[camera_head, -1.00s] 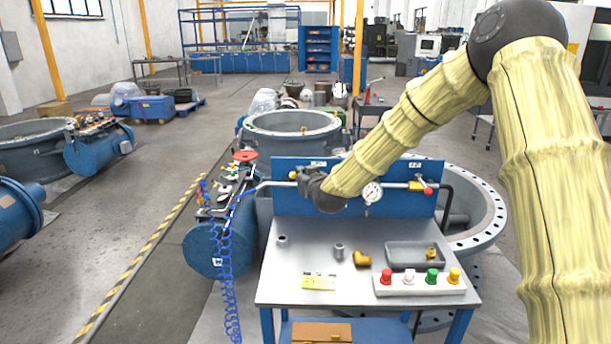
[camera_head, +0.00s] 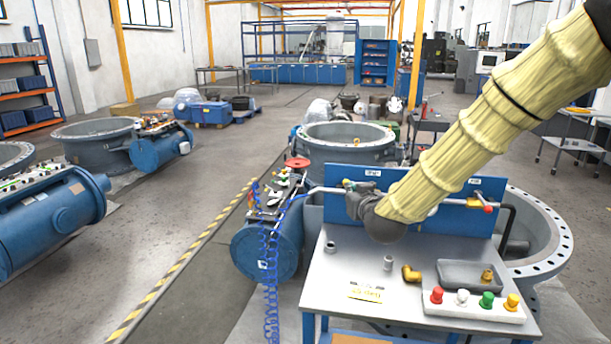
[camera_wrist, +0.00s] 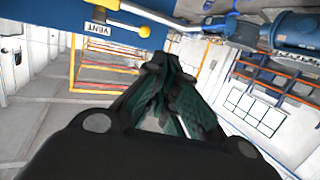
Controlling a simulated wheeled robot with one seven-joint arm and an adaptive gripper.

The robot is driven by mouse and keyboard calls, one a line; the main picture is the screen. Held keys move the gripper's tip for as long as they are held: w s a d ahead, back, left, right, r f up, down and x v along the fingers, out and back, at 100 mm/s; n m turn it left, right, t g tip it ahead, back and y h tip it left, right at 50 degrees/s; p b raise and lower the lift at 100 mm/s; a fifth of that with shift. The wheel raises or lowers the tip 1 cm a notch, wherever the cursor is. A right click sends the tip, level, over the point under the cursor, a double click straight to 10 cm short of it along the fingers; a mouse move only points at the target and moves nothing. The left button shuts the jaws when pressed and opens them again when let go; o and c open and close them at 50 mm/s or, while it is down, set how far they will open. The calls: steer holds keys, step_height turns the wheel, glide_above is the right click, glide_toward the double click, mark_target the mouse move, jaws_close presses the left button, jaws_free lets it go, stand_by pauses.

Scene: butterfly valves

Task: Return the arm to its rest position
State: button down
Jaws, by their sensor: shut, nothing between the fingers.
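My arm, in a yellow sleeve, reaches in from the upper right of the head view. My gripper (camera_head: 356,200) is at its end, in front of the left part of the blue panel (camera_head: 460,197) at the back of the workbench. In the wrist view my gripper (camera_wrist: 168,68) shows its dark fingers closed together with nothing held. A VENT label (camera_wrist: 98,29) and a yellow valve handle (camera_wrist: 135,30) are close to the fingers at the upper left of the wrist view. The pressure gauge is hidden behind my arm in the head view.
The grey bench top (camera_head: 345,262) carries a brass elbow (camera_head: 411,273), a small tray (camera_head: 455,274) and a strip of coloured buttons (camera_head: 475,300). A blue cylinder (camera_head: 268,250) with a coiled blue hose (camera_head: 270,290) stands to the left.

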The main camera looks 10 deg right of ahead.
steer(key=s+a+f+n+g+y+b, duration=0.1)
steer(key=s+a+f+g+y+b, duration=0.3)
steer(key=a+f, duration=0.8)
steer(key=s+a+f+g+y+b, duration=0.1)
steer(key=s+a+f+y+b, duration=0.3)
steer(key=a+f, duration=0.75)
steer(key=s+a+f+g+h+p, duration=0.1)
steer(key=s+a+f+g+p, duration=0.1)
steer(key=s+f, duration=0.5)
steer(key=s+d+f+m+g+h+p, duration=0.15)
steer(key=s+d+f, duration=0.25)
steer(key=s+f, duration=0.4)
steer(key=s+d+f+n+g+h+p, duration=0.1)
steer(key=s+d+f+g+h, duration=0.1)
steer(key=s+d+f, duration=0.45)
steer(key=s+d+f+g+h+p, duration=0.1)
steer(key=s+d, duration=0.3)
steer(key=s, duration=0.4)
steer(key=s+d+f+g+h+p, duration=0.1)
steer(key=s+d+f+g, duration=0.1)
steer(key=s+d+f, duration=0.2)
steer(key=s+d+f+m+g+h+p, duration=0.1)
steer(key=s+d, duration=0.4)
steer(key=s, duration=0.6)
steer(key=shift+s+f+g+h+p, duration=0.35)
steer(key=shift+f+g, duration=0.3)
steer(key=shift+f, duration=0.3)
